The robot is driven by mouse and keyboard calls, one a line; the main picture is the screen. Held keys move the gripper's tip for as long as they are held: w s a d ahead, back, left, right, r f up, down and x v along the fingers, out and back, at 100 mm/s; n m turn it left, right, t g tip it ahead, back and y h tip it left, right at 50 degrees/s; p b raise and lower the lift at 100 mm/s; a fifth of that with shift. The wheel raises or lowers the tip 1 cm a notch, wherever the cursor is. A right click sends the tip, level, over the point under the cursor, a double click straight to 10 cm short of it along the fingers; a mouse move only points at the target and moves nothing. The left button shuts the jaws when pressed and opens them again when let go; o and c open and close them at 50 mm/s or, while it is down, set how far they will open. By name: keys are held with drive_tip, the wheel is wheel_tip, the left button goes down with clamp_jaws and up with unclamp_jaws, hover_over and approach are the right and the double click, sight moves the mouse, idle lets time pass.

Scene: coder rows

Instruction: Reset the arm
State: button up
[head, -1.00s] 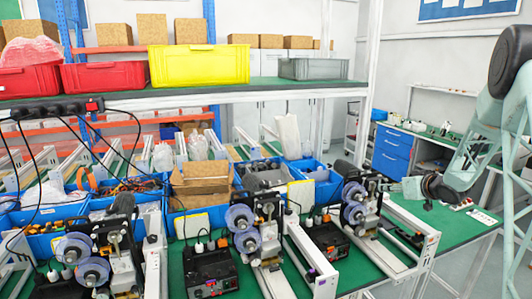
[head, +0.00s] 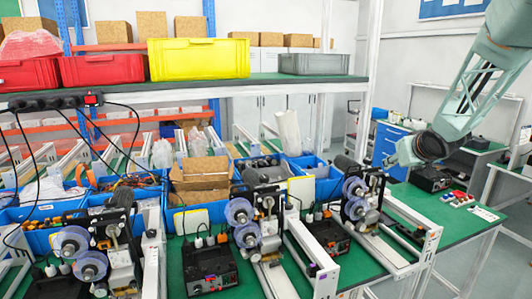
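My arm (head: 462,95) reaches in from the upper right in the head view, and its pale green link slopes down to the left. My gripper (head: 392,160) is at the end of the dark wrist and points left. It appears above the right part of the green bench, just right of the rightmost coder machine (head: 357,200). Its fingers are small and blurred here, so I cannot tell whether they are open or shut. I see no object in it.
Several coder machines with purple reels (head: 240,212) line the green bench (head: 470,228). Blue bins (head: 45,240) stand behind them. A shelf above holds red, yellow (head: 199,60) and grey crates (head: 314,65). Small red and white items (head: 457,198) lie at the bench's right end.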

drive_tip(key=s+a+r+g+b, duration=0.15)
drive_tip(key=s+a, duration=0.25)
drive_tip(key=s, duration=0.5)
drive_tip(key=s+a+r+m+g+h+b, duration=0.1)
drive_tip(key=s+a+r, duration=0.25)
drive_tip(key=s, duration=0.65)
drive_tip(key=s+a+r+g+b, duration=0.1)
drive_tip(key=s+a, duration=0.4)
drive_tip(key=s, duration=0.4)
drive_tip(key=s+a+f+g+y+b, duration=0.1)
drive_tip(key=s+a, duration=0.4)
drive_tip(key=s, duration=0.7)
drive_tip(key=s+a+f+g+b, duration=0.1)
drive_tip(key=s+a+f, duration=0.3)
drive_tip(key=s, duration=0.8)
drive_tip(key=s+a+f+g+y+b, duration=0.1)
drive_tip(key=s+a, duration=0.5)
drive_tip(key=s, duration=0.6)
wheel_tip(320, 180, down, 2)
drive_tip(key=shift+s+f+y+b, duration=0.1)
drive_tip(key=shift+s+y+b, duration=0.15)
drive_tip(key=shift+b, duration=0.3)
drive_tip(key=shift+o, duration=0.7)
drive_tip(key=shift+w+g, duration=0.15)
drive_tip(key=shift+g, duration=0.1)
